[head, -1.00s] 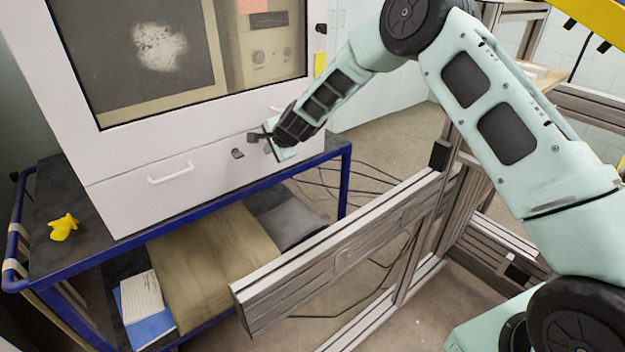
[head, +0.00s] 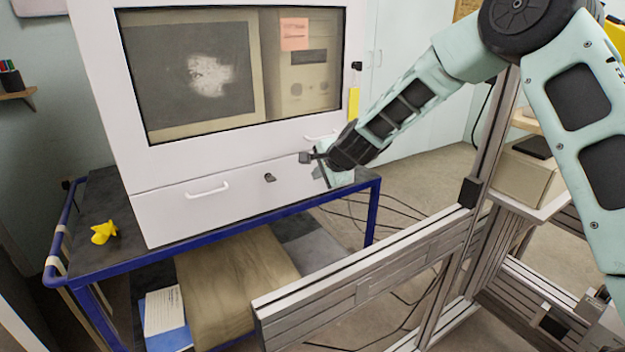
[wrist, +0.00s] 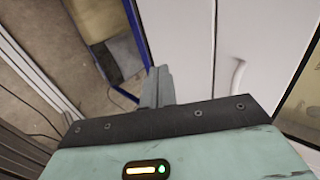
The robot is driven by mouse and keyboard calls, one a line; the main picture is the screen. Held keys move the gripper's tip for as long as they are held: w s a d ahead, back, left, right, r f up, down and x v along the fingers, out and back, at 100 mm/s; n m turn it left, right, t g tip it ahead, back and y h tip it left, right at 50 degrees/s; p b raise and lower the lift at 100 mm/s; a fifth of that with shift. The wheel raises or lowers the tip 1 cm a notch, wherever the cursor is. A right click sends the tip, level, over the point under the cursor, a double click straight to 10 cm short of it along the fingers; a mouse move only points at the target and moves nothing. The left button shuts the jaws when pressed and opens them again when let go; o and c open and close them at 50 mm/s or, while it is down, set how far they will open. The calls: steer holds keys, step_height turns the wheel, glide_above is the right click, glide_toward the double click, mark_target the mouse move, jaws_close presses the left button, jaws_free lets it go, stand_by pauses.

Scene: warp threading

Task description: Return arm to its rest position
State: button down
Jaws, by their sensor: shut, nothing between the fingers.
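My mint-green arm reaches in from the right in the head view. Its end is in front of the right part of the white cabinet's (head: 180,222) lower panel. In the wrist view my gripper (wrist: 158,74) has its grey fingers together with nothing between them. The fingertips point toward the cart's blue edge and the floor, with the white cabinet front to the right. In the head view the fingers are too small and overlapped to make out clearly.
The cabinet stands on a blue-framed cart (head: 225,231) with a yellow object (head: 103,232) on its top. Cables lie on the floor between cart and frame.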

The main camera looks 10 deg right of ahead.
steer(key=s+a+r+n+g+y+p, duration=0.1)
steer(key=s+a+r+n+g, duration=0.2)
steer(key=s, duration=0.4)
steer(key=s+a+r+n+p, duration=0.1)
steer(key=s+a+r+n, duration=0.25)
steer(key=s, duration=0.45)
steer(key=s+a+r+n+g+y+p, duration=0.1)
steer(key=s+a+r+n+g+p, duration=0.1)
steer(key=s+a+n, duration=0.4)
steer(key=s+d+r+n+g+h+p, duration=0.1)
steer(key=s+d+n, duration=0.2)
steer(key=s, duration=0.6)
steer(key=s+d+r+n+g+h+p, duration=0.1)
steer(key=s+d+n+h, duration=0.1)
steer(key=s, duration=0.7)
steer(key=s+d+r+n+g+h, duration=0.1)
steer(key=s+d+n+g, duration=0.1)
steer(key=s, duration=0.7)
steer(key=shift+d+r+n+p, duration=0.35)
steer(key=shift+d+n, duration=0.45)
steer(key=shift+n, duration=0.45)
